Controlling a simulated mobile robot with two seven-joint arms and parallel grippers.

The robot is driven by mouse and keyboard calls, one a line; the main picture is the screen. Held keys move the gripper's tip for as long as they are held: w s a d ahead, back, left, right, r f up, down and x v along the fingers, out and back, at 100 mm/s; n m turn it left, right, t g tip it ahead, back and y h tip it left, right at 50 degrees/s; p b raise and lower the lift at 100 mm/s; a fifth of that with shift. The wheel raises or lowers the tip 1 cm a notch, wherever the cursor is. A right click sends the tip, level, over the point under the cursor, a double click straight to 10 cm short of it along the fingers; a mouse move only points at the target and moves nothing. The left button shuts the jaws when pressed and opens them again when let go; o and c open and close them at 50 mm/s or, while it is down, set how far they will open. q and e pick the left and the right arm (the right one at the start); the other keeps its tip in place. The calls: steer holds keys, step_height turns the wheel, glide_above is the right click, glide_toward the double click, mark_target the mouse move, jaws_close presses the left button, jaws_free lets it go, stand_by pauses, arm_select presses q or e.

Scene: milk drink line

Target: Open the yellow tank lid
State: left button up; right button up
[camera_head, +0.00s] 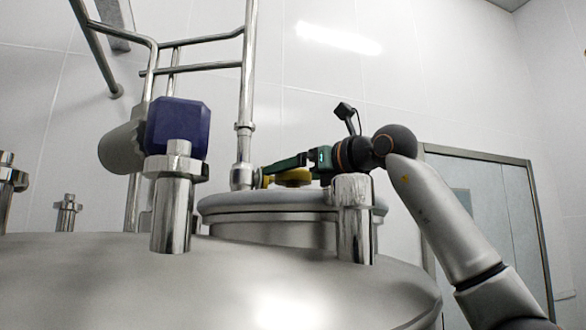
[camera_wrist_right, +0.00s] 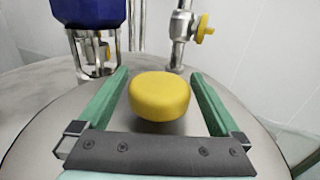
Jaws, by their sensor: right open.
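The tank lid (camera_head: 260,203) is a round steel cover on top of the large tank; it looks closed. A yellow round knob (camera_wrist_right: 160,95) stands on the lid. In the head view the yellow knob (camera_head: 294,177) shows partly behind my right gripper. My right gripper (camera_head: 268,168) reaches in from the right, low over the lid. In the right wrist view its green fingers (camera_wrist_right: 162,88) are open, one on each side of the knob, with gaps between them and it. My left gripper is not in view.
A blue-topped device (camera_head: 178,127) stands on the tank left of the lid. A vertical steel pipe (camera_head: 245,100) rises behind the lid, with a yellow valve handle (camera_wrist_right: 205,28) beside it. A steel post (camera_head: 355,225) stands in front of the lid. Double doors (camera_head: 490,205) are at the back right.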

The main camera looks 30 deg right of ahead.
steer(key=shift+w, duration=0.1)
jaws_close()
stand_by(0.8)
